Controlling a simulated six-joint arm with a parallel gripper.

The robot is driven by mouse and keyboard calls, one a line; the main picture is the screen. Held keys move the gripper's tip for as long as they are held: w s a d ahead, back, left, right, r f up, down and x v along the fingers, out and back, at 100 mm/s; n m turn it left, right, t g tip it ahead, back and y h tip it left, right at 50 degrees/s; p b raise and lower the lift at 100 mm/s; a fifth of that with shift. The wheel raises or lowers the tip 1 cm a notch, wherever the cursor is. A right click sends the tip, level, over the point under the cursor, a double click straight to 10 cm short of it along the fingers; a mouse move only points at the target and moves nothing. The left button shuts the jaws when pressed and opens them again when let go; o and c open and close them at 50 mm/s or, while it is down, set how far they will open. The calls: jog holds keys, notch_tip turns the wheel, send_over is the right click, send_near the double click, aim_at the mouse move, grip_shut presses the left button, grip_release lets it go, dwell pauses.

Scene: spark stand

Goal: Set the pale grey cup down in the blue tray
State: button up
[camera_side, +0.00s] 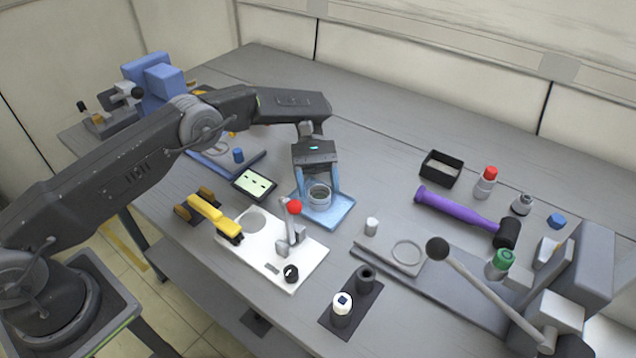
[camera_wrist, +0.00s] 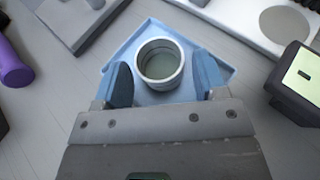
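The pale grey cup (camera_side: 319,197) stands upright within the blue tray (camera_side: 340,213), near its middle, and looks to rest on the tray floor. In the wrist view the cup (camera_wrist: 160,62) shows its round open mouth, with the blue tray (camera_wrist: 147,31) around it. My gripper (camera_side: 318,187) is over the tray with one blue finger on each side of the cup. In the wrist view the gripper fingers (camera_wrist: 164,80) look spread wider than the cup, with narrow gaps beside it. The cup's lower part is partly hidden.
A white panel (camera_side: 252,257) with a red-knobbed lever (camera_side: 295,207) stands just in front of the tray. A small screen (camera_side: 254,184) lies to the left. A purple-handled mallet (camera_side: 452,207) and a black bin (camera_side: 440,169) are to the right. The back of the table is clear.

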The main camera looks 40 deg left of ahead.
jog(key=shift+o, duration=1)
